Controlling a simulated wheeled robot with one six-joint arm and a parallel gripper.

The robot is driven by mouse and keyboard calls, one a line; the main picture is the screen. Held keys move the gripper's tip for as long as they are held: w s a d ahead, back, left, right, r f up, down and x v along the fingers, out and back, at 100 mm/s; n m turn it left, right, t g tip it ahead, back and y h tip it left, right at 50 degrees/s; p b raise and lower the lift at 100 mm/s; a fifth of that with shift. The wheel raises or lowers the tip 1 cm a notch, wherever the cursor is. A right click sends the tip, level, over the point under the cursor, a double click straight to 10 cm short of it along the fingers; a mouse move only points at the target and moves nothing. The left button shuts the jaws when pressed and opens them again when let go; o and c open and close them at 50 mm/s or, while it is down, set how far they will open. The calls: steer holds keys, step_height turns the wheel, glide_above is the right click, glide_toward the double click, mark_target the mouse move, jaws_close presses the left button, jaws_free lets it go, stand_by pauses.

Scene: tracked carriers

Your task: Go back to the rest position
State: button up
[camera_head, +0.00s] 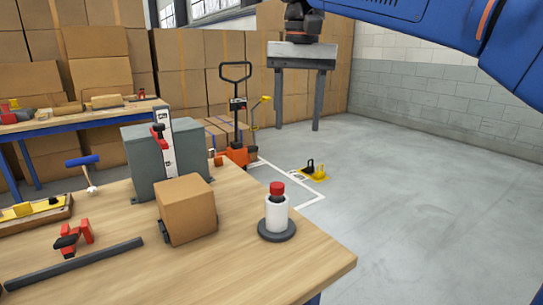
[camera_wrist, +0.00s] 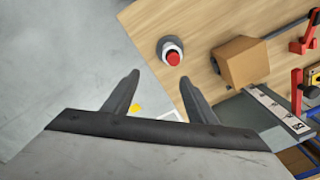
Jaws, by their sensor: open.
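My gripper (camera_head: 302,85) hangs in the upper middle of the head view, beyond the table's right edge, with its two fingers pointing down and wide apart. In the wrist view my gripper (camera_wrist: 158,85) is also open, with nothing between the fingers. A white cylinder (camera_head: 277,215) with a red top and a dark round base stands upright on the wooden table (camera_head: 300,255). The cylinder (camera_wrist: 170,48) shows beyond the fingers in the wrist view, apart from them. No thing is touched by the gripper.
A cardboard box (camera_head: 187,210) stands beside a grey case (camera_head: 165,155) on the table. Red clamps (camera_head: 75,237), a dark bar (camera_head: 75,267) and a blue hammer (camera_head: 82,162) lie left. An orange pallet jack (camera_head: 236,155) stands behind. The floor (camera_head: 430,180) at right is clear.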

steer(key=s+d+f+t, duration=0.1)
steer(key=s+d+f, duration=0.3)
steer(key=d+f, duration=0.25)
steer(key=s+d+f+t, duration=0.1)
steer(key=s+d+f, duration=0.3)
steer(key=d+f, duration=0.25)
steer(key=s+d+f, duration=0.3)
steer(key=s+f, duration=0.1)
steer(key=f, duration=0.2)
steer(key=s+d+f+t, duration=0.1)
steer(key=s+d+f, duration=0.2)
steer(key=f, duration=0.4)
steer(key=s+d+f+n+t, duration=0.1)
steer(key=s+d+f, duration=0.3)
steer(key=f, duration=0.2)
steer(key=shift+s+f, duration=0.4)
